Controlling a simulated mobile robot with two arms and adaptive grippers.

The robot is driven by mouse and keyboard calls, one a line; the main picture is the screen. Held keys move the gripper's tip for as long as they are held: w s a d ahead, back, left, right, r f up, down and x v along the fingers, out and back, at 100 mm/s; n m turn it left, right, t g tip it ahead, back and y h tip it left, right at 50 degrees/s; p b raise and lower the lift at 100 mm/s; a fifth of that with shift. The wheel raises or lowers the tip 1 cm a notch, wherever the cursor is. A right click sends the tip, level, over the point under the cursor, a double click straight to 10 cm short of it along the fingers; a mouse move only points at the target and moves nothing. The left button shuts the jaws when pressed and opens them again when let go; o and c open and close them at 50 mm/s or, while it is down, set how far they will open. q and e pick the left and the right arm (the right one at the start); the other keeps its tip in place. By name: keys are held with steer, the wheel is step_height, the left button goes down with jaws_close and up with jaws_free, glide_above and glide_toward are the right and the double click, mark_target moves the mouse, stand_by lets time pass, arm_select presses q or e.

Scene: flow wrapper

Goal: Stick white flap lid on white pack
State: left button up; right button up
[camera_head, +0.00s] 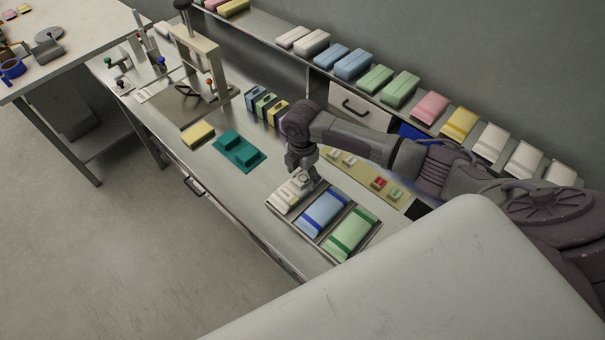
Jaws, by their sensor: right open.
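The white pack (285,200) lies in the leftmost place of a dark tray (331,253) on the steel bench. My right gripper (307,178) points down at the far end of this pack, with its fingers open. A small pale piece with a dark ring mark shows between and below the fingers on the pack; it looks like the white flap lid (301,183), but the fingers partly hide it. I cannot tell whether the lid lies flat on the pack. My left gripper is not in view.
Beside the white pack lie a blue pack (324,210) and a green pack (352,234). A yellow mat (399,198) with small lids lies behind. A teal block (238,150), a yellow block (198,133) and a press frame (204,62) stand left. Coloured packs line the back shelf.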

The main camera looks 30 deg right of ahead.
steer(key=shift+r, duration=0.15)
step_height(320, 180, up, 12)
stand_by(0.4)
steer(key=shift+a, duration=0.1)
stand_by(0.4)
